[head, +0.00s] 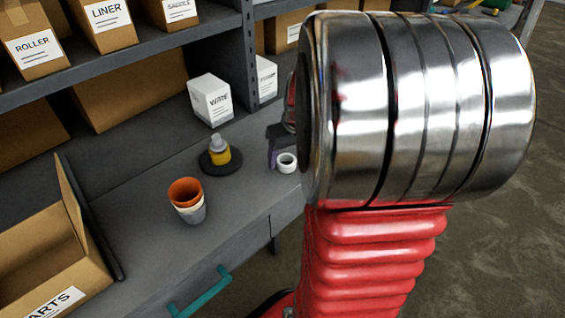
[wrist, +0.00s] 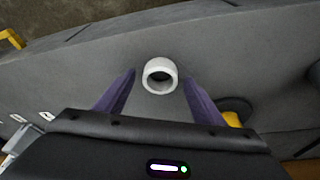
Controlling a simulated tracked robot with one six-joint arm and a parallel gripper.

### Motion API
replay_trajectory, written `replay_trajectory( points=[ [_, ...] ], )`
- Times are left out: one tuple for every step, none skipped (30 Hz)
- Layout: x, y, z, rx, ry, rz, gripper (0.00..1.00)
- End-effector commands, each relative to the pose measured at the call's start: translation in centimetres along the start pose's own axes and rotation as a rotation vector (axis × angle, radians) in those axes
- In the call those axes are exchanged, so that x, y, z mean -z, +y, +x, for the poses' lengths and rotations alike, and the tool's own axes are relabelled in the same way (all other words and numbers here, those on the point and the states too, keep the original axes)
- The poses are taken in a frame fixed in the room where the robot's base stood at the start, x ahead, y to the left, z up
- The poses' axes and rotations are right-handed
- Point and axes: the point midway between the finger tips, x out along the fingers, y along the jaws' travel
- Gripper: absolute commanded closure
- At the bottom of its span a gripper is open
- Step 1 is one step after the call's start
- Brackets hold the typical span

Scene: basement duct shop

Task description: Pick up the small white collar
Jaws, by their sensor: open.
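The small white collar (head: 287,162) is a short white ring standing on the grey workbench, with its dark opening facing up. In the wrist view the collar (wrist: 160,76) sits centred just beyond and between the purple fingertips. My gripper (wrist: 157,80) is open, with one finger on each side of the collar and a gap to each. In the head view my gripper (head: 273,150) is mostly hidden behind my own arm; only a dark part and a purple finger show, just left of the collar. I cannot tell the height of the fingertips above the bench.
A yellow bottle with a grey cap (head: 219,151) stands on a black disc (head: 212,167) left of the collar. Stacked cups, orange on top (head: 186,193), stand nearer. A white box (head: 210,100) is behind. An open cardboard box (head: 40,250) is at left. The bench's front edge is close.

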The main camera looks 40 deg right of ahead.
Motion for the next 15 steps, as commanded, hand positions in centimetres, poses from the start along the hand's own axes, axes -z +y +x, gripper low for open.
replay_trajectory(
  points=[
    [0.0, -0.01, -0.01, 0.0, 0.0, 0.0, 0.38],
    [0.0, -0.01, -0.02, 0.0, 0.0, 0.0, 0.38],
    [0.0, -0.01, -0.02, 0.0, 0.0, 0.0, 0.38],
    [0.0, -0.01, -0.02, 0.0, 0.0, 0.0, 0.38],
    [0.0, -0.01, -0.02, 0.0, 0.0, 0.0, 0.38],
    [0.01, -0.01, -0.03, 0.0, 0.0, 0.0, 0.38],
    [0.0, -0.01, -0.03, 0.0, 0.0, 0.0, 0.38],
    [0.0, -0.02, -0.03, 0.0, 0.0, 0.0, 0.38],
    [0.01, -0.02, -0.03, 0.0, 0.0, 0.0, 0.38],
    [0.01, -0.02, -0.03, 0.0, 0.0, 0.0, 0.38],
    [0.01, -0.02, -0.03, 0.0, 0.0, 0.0, 0.38],
    [0.01, -0.02, -0.03, 0.0, 0.0, 0.0, 0.38],
    [0.01, -0.02, -0.03, 0.0, 0.0, -0.001, 0.38],
    [0.01, -0.02, -0.04, 0.0, 0.0, -0.001, 0.4],
    [0.01, -0.03, -0.04, 0.0, 0.0, -0.001, 0.43]
  ],
)
